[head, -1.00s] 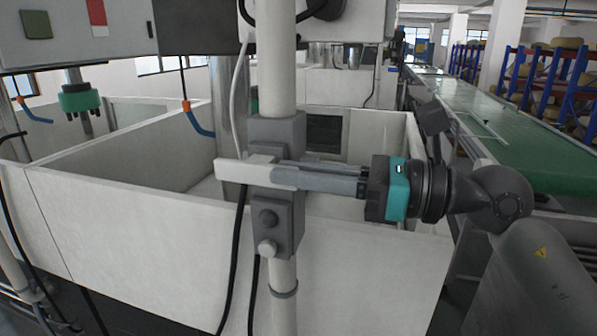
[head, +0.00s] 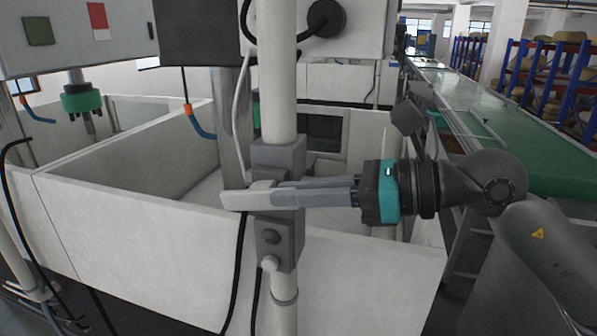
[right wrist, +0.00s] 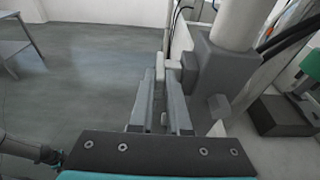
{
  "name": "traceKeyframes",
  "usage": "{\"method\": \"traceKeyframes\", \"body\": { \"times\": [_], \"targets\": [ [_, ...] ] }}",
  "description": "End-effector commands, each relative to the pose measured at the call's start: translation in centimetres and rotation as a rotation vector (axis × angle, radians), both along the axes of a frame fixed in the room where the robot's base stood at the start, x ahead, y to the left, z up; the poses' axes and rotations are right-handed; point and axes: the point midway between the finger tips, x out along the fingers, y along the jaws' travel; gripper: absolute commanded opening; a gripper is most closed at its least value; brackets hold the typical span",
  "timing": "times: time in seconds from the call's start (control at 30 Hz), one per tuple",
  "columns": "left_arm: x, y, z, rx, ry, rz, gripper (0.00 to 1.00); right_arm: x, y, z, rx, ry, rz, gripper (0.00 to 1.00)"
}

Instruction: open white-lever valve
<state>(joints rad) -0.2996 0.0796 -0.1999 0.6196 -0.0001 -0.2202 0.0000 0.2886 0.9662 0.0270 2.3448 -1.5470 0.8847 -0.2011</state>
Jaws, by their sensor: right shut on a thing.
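The white lever (head: 238,199) sticks out to the left, nearly level, from the grey valve body (head: 287,225) on a white upright pipe (head: 277,90). My right gripper (head: 288,194) comes in from the right, its grey fingers shut on the lever in front of the valve body. The fingers hide part of the lever. In the right wrist view the fingers (right wrist: 160,100) reach forward to the pale lever (right wrist: 172,66), beside the grey valve body (right wrist: 210,65). My left gripper is not in view.
A white open-topped tank (head: 130,225) stands behind and around the pipe. Dark cables hang near the pipe. A green conveyor (head: 520,145) and blue racks (head: 540,70) are at the right. In the right wrist view the floor (right wrist: 80,85) at the left is mostly clear.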

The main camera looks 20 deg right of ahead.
Motion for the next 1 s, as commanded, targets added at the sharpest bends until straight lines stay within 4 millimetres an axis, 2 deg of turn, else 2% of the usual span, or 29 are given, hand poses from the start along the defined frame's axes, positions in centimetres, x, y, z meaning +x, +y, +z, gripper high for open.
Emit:
{"method": "traceKeyframes", "body": {
  "times": [0.03, 0.5, 0.8, 1.0],
  "targets": [
    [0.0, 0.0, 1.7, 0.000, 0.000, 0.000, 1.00, 0.1, 0.0, 1.0, -0.035, 0.020, 0.001, 0.00],
    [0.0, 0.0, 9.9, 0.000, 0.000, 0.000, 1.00, 0.7, 0.9, 2.7, -0.312, 0.207, 0.000, 0.00],
    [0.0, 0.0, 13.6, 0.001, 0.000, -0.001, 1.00, 1.2, 1.8, 3.4, -0.502, 0.334, 0.001, 0.00],
    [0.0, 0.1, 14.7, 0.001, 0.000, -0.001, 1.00, 1.8, 2.6, 3.7, -0.657, 0.435, -0.001, 0.00]
  ]
}}
